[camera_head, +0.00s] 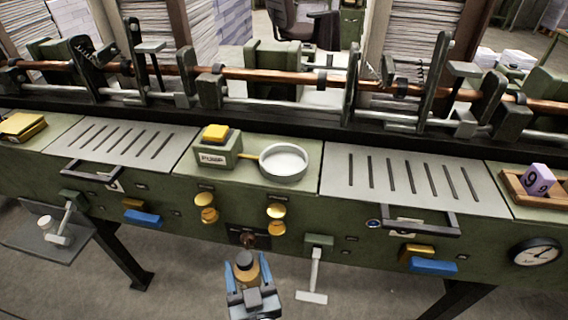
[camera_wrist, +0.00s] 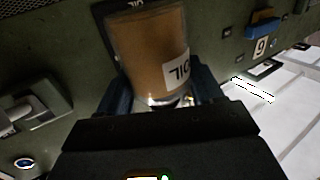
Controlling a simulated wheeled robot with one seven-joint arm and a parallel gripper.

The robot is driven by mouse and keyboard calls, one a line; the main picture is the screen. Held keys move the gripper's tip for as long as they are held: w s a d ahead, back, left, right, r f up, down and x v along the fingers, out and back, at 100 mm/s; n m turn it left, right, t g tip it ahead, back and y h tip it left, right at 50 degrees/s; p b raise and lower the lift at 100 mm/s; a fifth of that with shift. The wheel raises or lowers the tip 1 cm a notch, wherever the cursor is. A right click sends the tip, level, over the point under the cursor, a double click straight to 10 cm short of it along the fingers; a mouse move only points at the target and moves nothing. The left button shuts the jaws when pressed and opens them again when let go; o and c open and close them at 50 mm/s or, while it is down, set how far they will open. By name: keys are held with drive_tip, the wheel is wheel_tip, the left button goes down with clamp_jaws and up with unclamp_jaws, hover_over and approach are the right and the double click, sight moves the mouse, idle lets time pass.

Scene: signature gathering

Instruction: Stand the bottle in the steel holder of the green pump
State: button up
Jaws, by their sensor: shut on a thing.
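The green pump (camera_head: 218,154) has a yellow top and a "PUMP" label, and sits on the long green machine. The round steel holder (camera_head: 284,163) joins it by a thin rod on its right and looks empty. My gripper (camera_head: 248,277) is shut on the amber oil bottle (camera_head: 246,263), in front of the machine and below the holder in the picture. In the wrist view, the bottle (camera_wrist: 155,52) fills the space between the dark fingers, and its white label reads upside down. The fingers partly hide the bottle.
Slotted plates (camera_head: 400,175) flank the pump. Black handles, yellow knobs (camera_head: 277,211) and levers (camera_head: 315,270) stick out from the machine's front. Behind the holder run a copper shaft (camera_head: 270,75) and steel rods. A wooden tray (camera_head: 540,192) with a purple block is at right.

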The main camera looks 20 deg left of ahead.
drive_tip(key=shift+w+a+r, duration=0.15)
drive_tip(key=shift+r, duration=0.15)
